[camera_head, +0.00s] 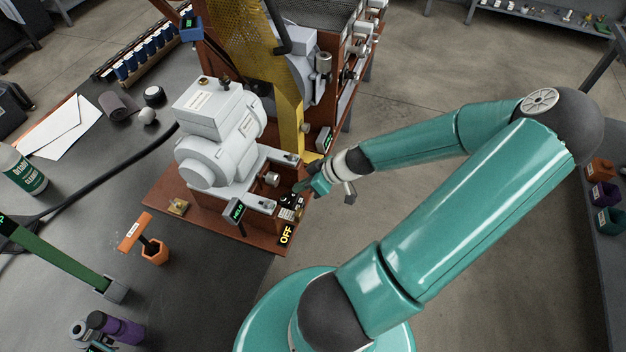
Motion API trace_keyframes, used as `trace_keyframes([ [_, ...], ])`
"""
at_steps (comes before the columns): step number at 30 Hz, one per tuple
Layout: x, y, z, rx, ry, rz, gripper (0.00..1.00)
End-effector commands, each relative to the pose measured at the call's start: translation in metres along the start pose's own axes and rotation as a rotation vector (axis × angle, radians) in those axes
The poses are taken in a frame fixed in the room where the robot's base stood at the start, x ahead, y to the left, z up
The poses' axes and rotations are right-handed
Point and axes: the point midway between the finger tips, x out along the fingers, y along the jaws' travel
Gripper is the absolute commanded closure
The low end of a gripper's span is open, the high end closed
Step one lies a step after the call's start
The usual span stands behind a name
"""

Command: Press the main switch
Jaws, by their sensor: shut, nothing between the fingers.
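A small dark control panel (291,207) with several tiny controls sits at the front right of the machine's reddish-brown base (255,236). A lit yellow "OFF" display (286,235) stands just in front of it. The main switch cannot be told apart from the other small controls at this size. My gripper (299,187) is at the panel's back edge, shut and empty, its fingertips pointing left. Whether the fingertips touch the panel cannot be told. A small green-lettered display (237,211) stands left of the panel.
A grey motor housing (217,135) rises behind and left of the panel, with a yellow upright (289,125) behind. An orange-handled tool stands in an orange holder (154,252) on the dark table (190,310). Open floor (470,270) lies to the right.

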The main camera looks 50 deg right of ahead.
Motion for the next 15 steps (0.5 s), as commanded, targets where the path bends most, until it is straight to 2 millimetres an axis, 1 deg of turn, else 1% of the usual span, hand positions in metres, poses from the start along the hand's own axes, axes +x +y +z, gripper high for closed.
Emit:
trace_keyframes([
  [1,0.011,-0.001,-0.001,0.0,0.001,-0.006,1.0],
  [4,0.03,-0.001,-0.001,0.0,0.001,-0.005,1.0],
  [6,0.038,0.0,0.01,0.004,0.002,-0.003,1.0],
  [10,0.049,0.0,0.022,0.002,0.001,-0.001,1.0],
  [15,0.054,0.0,0.028,0.002,0.0,0.0,1.0],
])
